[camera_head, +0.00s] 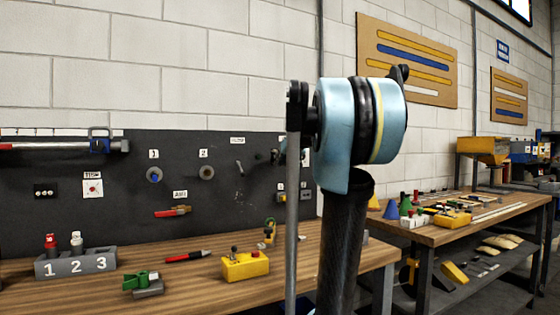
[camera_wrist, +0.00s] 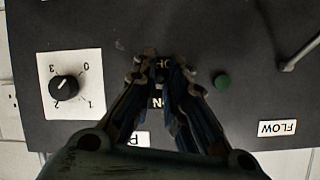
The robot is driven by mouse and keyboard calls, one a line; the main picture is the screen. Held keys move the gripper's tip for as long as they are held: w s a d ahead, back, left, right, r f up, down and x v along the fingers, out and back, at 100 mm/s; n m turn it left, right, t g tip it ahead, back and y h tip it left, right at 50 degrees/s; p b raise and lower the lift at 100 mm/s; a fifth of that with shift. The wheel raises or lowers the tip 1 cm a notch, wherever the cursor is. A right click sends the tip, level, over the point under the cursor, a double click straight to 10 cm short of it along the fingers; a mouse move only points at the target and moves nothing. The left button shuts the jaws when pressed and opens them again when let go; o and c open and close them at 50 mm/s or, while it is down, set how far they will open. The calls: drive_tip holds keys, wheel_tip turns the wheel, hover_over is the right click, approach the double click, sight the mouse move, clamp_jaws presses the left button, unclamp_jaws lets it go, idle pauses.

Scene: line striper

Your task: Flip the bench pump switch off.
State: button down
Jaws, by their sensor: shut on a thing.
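My gripper (camera_wrist: 162,65) fills the middle of the wrist view. Its two fingers close in on a small dark part, the pump switch (camera_wrist: 161,74), on the dark panel. The fingers cover most of the switch, so which way its lever points cannot be told. Upside-down lettering shows between the fingers, and a white label (camera_wrist: 140,139) below is partly covered by the left finger and the gripper body. In the head view my pale blue arm link stands in front of the panel's right end, and the switch cannot be made out there.
The head view shows a wooden bench (camera_head: 205,267) with a numbered grey block (camera_head: 76,263) and a yellow box (camera_head: 245,267).

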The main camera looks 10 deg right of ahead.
drive_tip(key=shift+f+t, duration=0.35)
drive_tip(key=shift+t, duration=0.25)
drive_tip(key=shift+y, duration=0.3)
drive_tip(key=c, duration=1.6)
unclamp_jaws()
drive_tip(key=shift+w, duration=0.1)
drive_tip(key=shift+f+v, duration=0.1)
drive_tip(key=shift+v, duration=2.85)
drive_tip(key=shift+f+v, duration=0.15)
drive_tip(key=shift+v, duration=2.8)
